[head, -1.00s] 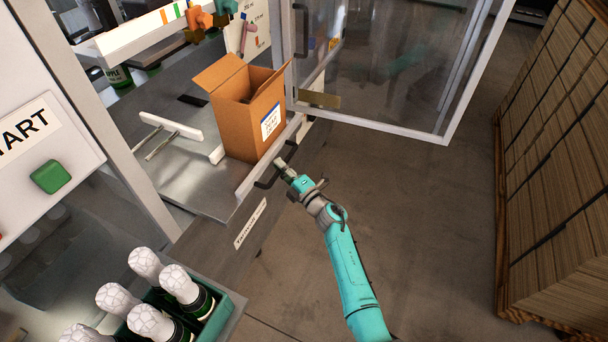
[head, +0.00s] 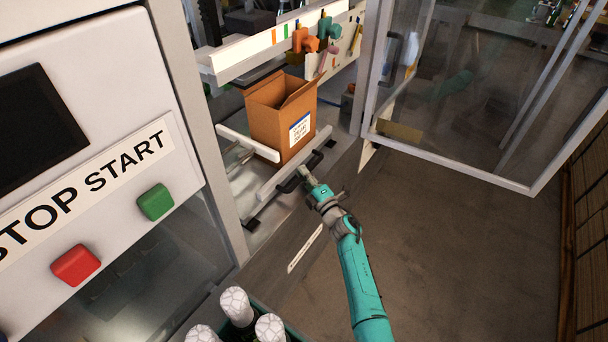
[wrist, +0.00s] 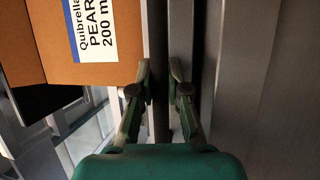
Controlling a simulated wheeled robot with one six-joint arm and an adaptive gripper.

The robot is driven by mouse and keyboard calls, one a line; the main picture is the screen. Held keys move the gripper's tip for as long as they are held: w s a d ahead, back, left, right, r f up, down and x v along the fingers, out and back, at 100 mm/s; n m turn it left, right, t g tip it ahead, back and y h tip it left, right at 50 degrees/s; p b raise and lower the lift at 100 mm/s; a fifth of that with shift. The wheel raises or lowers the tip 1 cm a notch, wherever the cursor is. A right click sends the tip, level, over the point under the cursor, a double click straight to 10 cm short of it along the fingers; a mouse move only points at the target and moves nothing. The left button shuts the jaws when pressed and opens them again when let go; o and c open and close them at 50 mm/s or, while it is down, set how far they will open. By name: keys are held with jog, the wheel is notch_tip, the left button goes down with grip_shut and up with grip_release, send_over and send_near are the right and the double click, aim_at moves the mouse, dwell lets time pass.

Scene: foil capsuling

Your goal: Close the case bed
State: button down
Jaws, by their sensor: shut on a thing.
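The case bed's light front bar (head: 272,186) runs along the near side of an open cardboard case (head: 283,120) with a white and blue label. A dark handle (head: 290,185) sits on the outer side of this bar. My gripper (head: 303,173) is at the handle. In the wrist view my gripper (wrist: 161,78) has its fingers on either side of the dark handle bar (wrist: 160,30), closed on it. The case stands upright, close to a white rail (head: 247,143) on its left. The bed's floor is mostly hidden by the case and the bar.
A framed clear door (head: 470,90) stands open at the right. A panel with a green button (head: 156,202) and a red button (head: 75,265) is at the left. Foil-topped bottles (head: 236,305) stand at the bottom. Floor at the right is clear.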

jog(key=shift+a, duration=0.2)
jog(key=c, duration=1.1)
grip_release()
jog(key=shift+w+a, duration=0.1)
jog(key=shift+c, duration=0.2)
